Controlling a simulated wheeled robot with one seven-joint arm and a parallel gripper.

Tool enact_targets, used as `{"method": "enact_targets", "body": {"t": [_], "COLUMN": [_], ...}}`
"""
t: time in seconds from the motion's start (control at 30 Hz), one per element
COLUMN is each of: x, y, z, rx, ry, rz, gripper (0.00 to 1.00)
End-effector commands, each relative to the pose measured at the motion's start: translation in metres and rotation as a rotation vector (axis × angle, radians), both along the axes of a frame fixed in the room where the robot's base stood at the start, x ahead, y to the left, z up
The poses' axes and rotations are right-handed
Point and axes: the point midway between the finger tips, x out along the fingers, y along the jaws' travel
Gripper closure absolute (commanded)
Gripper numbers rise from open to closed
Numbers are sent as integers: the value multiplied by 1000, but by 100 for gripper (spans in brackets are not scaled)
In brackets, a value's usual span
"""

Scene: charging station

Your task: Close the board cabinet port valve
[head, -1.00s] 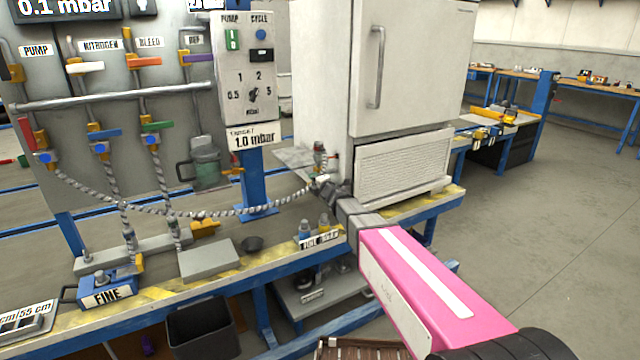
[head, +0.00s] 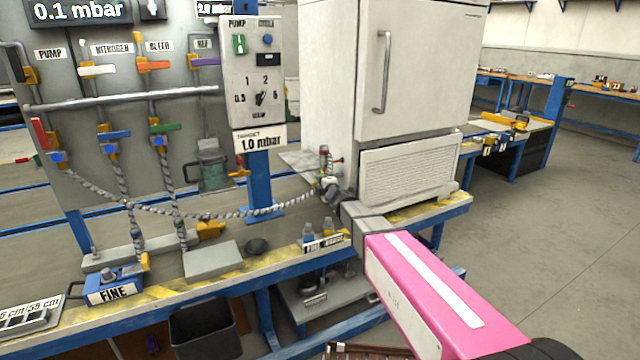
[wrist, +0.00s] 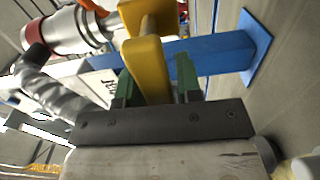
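The white cabinet (head: 412,70) stands on the bench, with a small port fitting (head: 325,160) and a braided hose at its lower left side. My gripper (head: 328,188) is beside this fitting, small and partly hidden by my arm in the head view. In the wrist view, a yellow valve handle (wrist: 147,68) lies between the two green fingertips of my gripper (wrist: 157,82). A narrow gap shows on the handle's right; contact on the left is unclear. A silver fitting with a red band (wrist: 75,32) and the grey hose (wrist: 60,95) are at upper left.
A valve board (head: 120,120) with several coloured levers stands at left. A control box (head: 255,72) is on a blue post (head: 264,180), which also shows in the wrist view (wrist: 215,52). A grey block (head: 212,260) and a blue FINE unit (head: 115,287) rest on the bench. Open floor lies right.

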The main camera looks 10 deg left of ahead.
Motion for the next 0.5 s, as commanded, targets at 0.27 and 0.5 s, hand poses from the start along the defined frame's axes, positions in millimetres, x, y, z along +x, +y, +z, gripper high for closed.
{"method": "enact_targets", "body": {"t": [0.27, 0.5], "x": [0, -8], "y": [0, -5], "z": [0, 0], "rx": [-5, -7], "ry": [-3, -4], "rz": [1, 1], "gripper": [51, 51]}}
